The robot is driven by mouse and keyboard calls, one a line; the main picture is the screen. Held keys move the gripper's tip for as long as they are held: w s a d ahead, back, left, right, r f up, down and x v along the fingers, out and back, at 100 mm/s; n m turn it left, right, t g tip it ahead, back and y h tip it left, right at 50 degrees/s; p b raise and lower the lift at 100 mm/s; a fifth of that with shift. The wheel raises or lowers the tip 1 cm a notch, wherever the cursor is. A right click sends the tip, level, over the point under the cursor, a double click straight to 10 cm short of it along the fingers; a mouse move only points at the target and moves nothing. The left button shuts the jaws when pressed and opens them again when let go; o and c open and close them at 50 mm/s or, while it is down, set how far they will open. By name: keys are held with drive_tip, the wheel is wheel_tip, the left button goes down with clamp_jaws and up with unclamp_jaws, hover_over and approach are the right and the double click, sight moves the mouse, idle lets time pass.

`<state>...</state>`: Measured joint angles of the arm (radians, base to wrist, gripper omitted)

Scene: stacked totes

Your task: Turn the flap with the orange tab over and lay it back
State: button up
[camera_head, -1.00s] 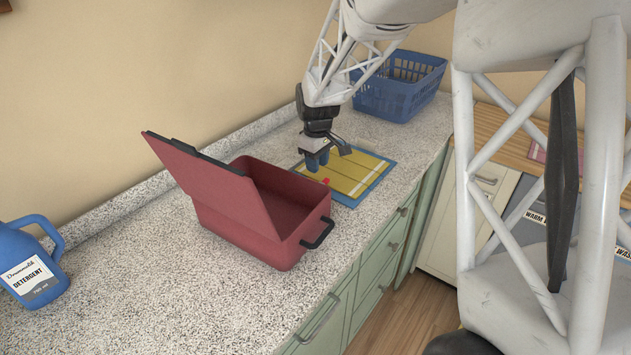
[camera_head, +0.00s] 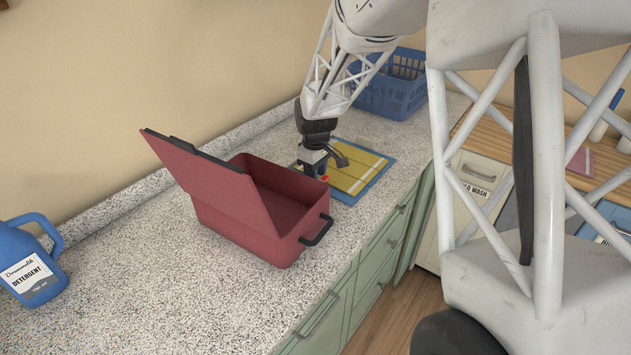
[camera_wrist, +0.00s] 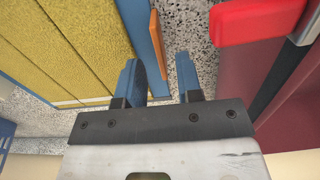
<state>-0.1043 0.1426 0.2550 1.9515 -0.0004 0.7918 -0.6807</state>
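A flat yellow panelled mat (camera_head: 360,178) with a blue border lies on the counter, and it also shows in the wrist view (camera_wrist: 60,50). In the wrist view an orange tab (camera_wrist: 157,42) stands at its blue edge. The tab is hidden in the head view. My gripper (camera_head: 316,172) is low over the mat's near-left side, beside the tote. The orange tab lies just beyond the fingertips, roughly in line with the gap. Whether a finger touches it cannot be told.
A dark red tote (camera_head: 240,225) with a raised lid (camera_head: 215,180) stands close beside the mat. A red tab (camera_wrist: 258,20) on it is near my right finger. A blue basket (camera_head: 392,95) stands behind, and a detergent jug (camera_head: 35,265) at far left. The counter's front-left is clear.

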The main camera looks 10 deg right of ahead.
drive_tip(key=shift+f, duration=1.65)
clamp_jaws()
